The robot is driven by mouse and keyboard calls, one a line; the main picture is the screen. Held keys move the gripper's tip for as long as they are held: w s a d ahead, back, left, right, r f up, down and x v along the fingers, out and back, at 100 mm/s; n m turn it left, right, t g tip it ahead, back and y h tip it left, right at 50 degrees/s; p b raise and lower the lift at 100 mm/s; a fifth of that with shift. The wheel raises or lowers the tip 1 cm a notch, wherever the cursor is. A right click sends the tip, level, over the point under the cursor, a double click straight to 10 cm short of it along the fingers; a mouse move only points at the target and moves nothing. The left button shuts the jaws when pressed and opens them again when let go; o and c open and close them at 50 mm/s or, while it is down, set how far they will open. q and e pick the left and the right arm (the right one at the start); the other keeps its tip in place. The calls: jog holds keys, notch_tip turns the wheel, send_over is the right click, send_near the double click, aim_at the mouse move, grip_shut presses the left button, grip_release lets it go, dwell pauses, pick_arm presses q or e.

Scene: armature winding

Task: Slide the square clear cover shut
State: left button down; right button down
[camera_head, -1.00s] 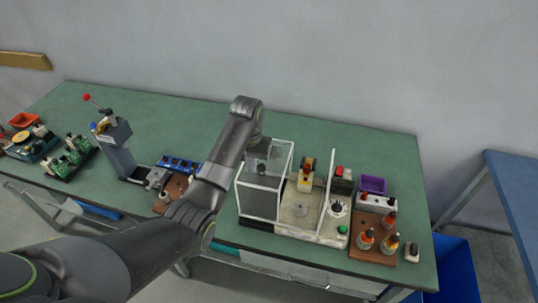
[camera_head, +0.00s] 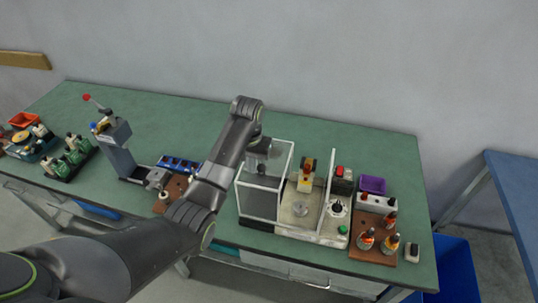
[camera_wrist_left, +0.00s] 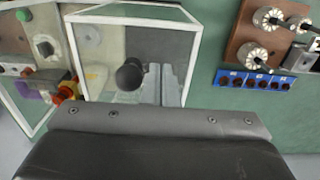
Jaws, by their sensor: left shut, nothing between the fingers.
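The square clear cover (camera_head: 238,200) is a see-through box with white edges. It stands at the left end of the white machine base (camera_head: 325,236). My left gripper (camera_head: 262,168) is shut and empty, pointing down at the cover close to the knob. I cannot tell whether it touches. The fingertips are partly hidden by the wrist and the clear panels. My right gripper is out of view.
Right of the cover the base holds a yellow-and-red part (camera_head: 306,172), a round metal disc (camera_head: 300,208) and buttons. A blue terminal block (camera_head: 180,164) lies left. The green table (camera_head: 210,115) is clear behind.

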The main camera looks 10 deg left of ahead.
pick_arm(q)
jog(key=d+r, duration=0.3)
jog(key=d, duration=0.9)
jog(key=shift+s+r, duration=0.2)
jog(key=shift+r, duration=0.05)
dwell(1.2)
jog(key=shift+d+f, duration=0.1)
dwell(0.3)
